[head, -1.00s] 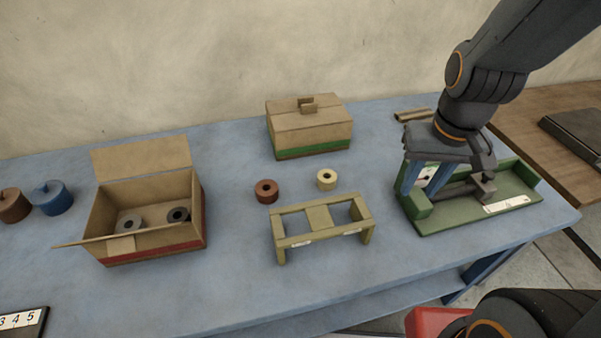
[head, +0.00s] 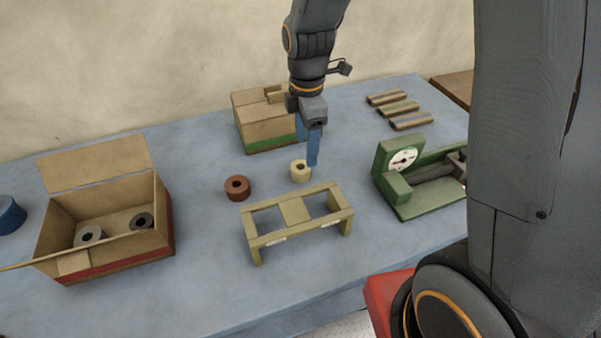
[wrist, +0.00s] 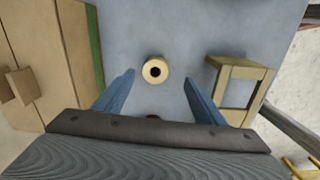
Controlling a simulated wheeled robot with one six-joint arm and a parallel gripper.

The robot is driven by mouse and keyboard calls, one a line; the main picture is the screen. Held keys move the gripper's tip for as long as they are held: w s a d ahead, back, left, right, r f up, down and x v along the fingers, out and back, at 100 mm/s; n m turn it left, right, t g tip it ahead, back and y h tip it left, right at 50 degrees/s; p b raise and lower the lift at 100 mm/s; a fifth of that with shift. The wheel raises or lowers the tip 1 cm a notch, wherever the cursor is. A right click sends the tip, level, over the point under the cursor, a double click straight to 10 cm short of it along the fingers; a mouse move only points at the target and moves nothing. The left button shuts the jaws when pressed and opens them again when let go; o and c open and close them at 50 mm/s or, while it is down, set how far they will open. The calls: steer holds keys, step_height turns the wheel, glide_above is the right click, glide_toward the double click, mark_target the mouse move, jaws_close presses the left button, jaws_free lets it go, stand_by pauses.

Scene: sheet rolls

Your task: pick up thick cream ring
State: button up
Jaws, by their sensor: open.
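The thick cream ring (head: 300,171) lies flat on the blue table, its dark hole facing up. In the wrist view the ring (wrist: 156,70) shows ahead of and between the fingertips, with free space around it. My gripper (head: 312,155) is above and close to the ring in the head view, pointing down. Its blue fingers (wrist: 158,88) are spread apart with nothing between them. One finger overlaps the ring's right edge in the head view; I cannot tell the exact height gap.
A red-brown ring (head: 237,188) lies to the left. An olive stand (head: 295,211) is in front. A closed cardboard box (head: 252,121) stands behind. A green device with a dial (head: 389,170) is at right, and an open box (head: 150,245) with two grey rings at left.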

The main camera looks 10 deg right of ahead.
mark_target(300, 167)
steer(key=shift+w+a+f+n, duration=0.45)
steer(key=shift+a+f+n, duration=0.05)
steer(key=shift+n, duration=0.4)
steer(key=shift+f, duration=0.25)
steer(key=shift+s+a+f+p, duration=0.1)
steer(key=shift+f+p, duration=0.9)
steer(key=shift+f, duration=2.6)
steer(key=c, duration=1.2)
